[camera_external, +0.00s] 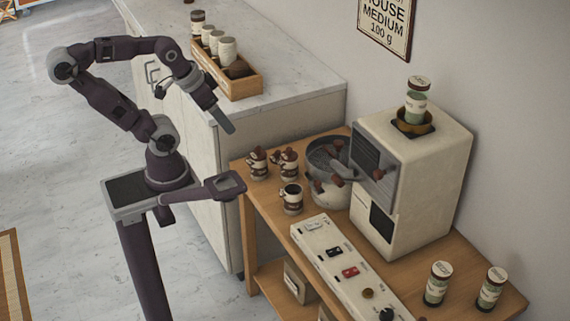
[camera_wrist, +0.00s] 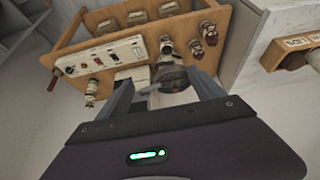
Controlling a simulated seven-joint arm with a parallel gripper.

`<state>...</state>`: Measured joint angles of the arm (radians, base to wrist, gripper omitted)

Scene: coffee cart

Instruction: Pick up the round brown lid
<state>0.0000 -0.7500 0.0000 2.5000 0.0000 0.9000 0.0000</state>
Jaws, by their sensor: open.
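A jar (camera_external: 417,100) with a brown-rimmed top stands in the round brown hopper (camera_external: 405,127) on the cream machine. Two similar jars, one nearer the machine (camera_external: 437,284) and one farther right (camera_external: 490,288), stand upright at the cart's right end. My gripper (camera_external: 228,126) is raised in the air left of the cart, apart from all of these. Its two fingers are spread and empty in the wrist view (camera_wrist: 163,88), with the cart beyond them.
A wooden crate (camera_external: 245,88) with jars sits on the counter behind my arm.

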